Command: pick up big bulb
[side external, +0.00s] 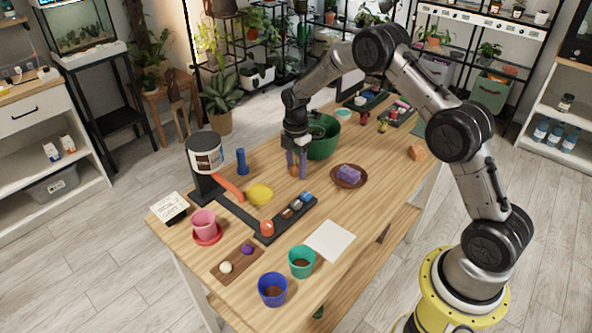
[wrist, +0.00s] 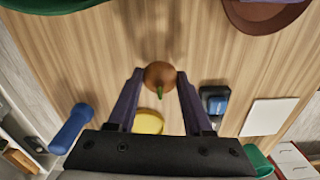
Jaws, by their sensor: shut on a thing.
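The big bulb (wrist: 159,74) is round and brown with a short green tip. In the wrist view it sits between the fingertips of my gripper (wrist: 160,76), one purple finger on each side. In the side view the bulb (side external: 294,171) shows partly between the fingers of my gripper (side external: 296,168), just in front of the green bowl. My gripper is shut on the bulb and points down over the wooden table (side external: 340,205). I cannot tell whether the bulb touches the table.
A scale-like black stand (side external: 206,188) and black tray stand left. A white sheet (side external: 330,240) lies towards the front.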

